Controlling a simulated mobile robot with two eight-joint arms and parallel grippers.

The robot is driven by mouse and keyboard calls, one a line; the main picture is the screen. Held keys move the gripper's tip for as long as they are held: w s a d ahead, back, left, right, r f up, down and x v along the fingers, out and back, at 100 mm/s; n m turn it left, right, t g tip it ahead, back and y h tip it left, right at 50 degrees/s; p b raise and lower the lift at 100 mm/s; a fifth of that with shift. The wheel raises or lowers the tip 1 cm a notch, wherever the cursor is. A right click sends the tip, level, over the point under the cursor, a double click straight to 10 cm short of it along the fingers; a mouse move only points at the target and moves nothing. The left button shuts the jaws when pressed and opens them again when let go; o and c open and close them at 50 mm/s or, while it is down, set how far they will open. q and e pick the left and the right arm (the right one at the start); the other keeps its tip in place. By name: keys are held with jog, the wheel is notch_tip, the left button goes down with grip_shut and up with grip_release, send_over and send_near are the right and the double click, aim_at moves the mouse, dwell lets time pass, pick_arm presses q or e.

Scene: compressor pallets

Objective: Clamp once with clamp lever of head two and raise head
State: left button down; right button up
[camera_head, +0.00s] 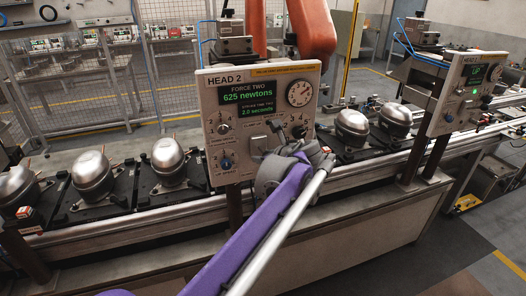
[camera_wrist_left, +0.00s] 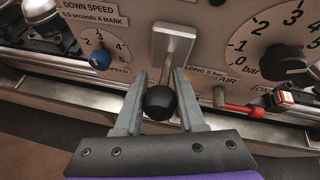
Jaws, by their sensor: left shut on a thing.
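The head two panel (camera_head: 216,95) is a beige box whose green display (camera_head: 247,96) reads "FORCE TWO 625 newtons". My left gripper (camera_head: 287,138) is at the lower right of its face, and my wrist hides part of the panel there. In the left wrist view, a metal lever with a black ball knob (camera_wrist_left: 160,102) comes out of a pale plate (camera_wrist_left: 172,45). My left gripper's fingers (camera_wrist_left: 161,108) are on both sides of the knob, shut on it. The lever points down in that view. My right gripper is not in view.
A blue dial knob (camera_wrist_left: 99,60), a pressure dial knob (camera_wrist_left: 285,60) and a red-handled lever (camera_wrist_left: 245,109) flank the lever. Silver compressors (camera_head: 93,175) stand on dark pallets along the conveyor. Another panel (camera_head: 468,85) stands at the right. An orange arm (camera_head: 312,30) is behind head two.

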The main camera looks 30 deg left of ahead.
pick_arm(q)
jog(key=shift+w+a+r+g+h+p, duration=0.1)
jog(key=shift+r+g+h+p, duration=0.8)
jog(key=shift+h, duration=0.5)
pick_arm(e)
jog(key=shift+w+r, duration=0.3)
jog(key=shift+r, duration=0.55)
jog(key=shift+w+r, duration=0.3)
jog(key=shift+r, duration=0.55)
pick_arm(q)
jog(key=shift+f, duration=0.1)
jog(key=c, duration=0.5)
grip_release()
jog(key=v, duration=1)
jog(key=shift+d+r, duration=0.25)
jog(key=shift+r, duration=0.1)
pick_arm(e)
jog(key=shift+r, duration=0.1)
pick_arm(q)
jog(key=shift+f, duration=0.1)
